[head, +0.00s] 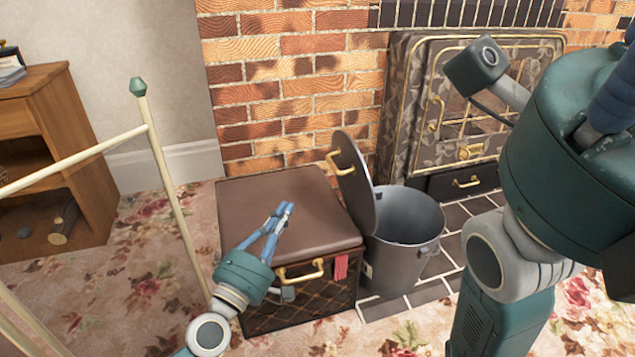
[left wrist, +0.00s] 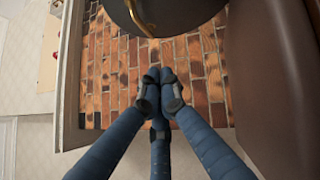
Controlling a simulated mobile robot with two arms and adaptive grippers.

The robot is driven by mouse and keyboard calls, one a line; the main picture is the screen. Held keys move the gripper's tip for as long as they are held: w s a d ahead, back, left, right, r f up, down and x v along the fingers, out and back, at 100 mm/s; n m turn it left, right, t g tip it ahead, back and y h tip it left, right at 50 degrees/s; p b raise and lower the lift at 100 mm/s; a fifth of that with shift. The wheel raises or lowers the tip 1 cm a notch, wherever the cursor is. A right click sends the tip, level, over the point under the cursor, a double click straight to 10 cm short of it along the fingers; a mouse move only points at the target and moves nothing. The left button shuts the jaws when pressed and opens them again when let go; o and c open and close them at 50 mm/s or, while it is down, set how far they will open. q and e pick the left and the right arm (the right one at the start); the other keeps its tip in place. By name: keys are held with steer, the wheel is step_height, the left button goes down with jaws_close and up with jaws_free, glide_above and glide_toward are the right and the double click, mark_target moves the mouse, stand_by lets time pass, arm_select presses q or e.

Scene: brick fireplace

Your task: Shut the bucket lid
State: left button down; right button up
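The grey metal bucket (head: 408,250) stands on the dark hearth tiles. Its round lid (head: 356,190) stands steeply open at the bucket's left rim, with a gold handle (head: 337,162) on its outer face. My left gripper (head: 286,210) is over the brown box, left of the lid and apart from it. In the left wrist view its fingertips (left wrist: 161,82) are together with nothing between them; the lid (left wrist: 185,14) and its handle (left wrist: 137,20) show beyond. My right gripper (head: 612,95) is at the right edge, close to the camera; its fingertips are cut off.
A brown padded box (head: 285,205) with a gold handle stands directly left of the bucket. A fireplace (head: 455,110) and brick wall (head: 290,85) stand behind. A cream metal frame (head: 165,170) and a wooden cabinet (head: 70,110) are at left.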

arm_select(q)
steer(key=w+d+r, duration=0.3)
steer(key=w+d, duration=0.4)
steer(key=w, duration=0.1)
steer(key=shift+w+r, duration=0.15)
steer(key=shift+w, duration=0.15)
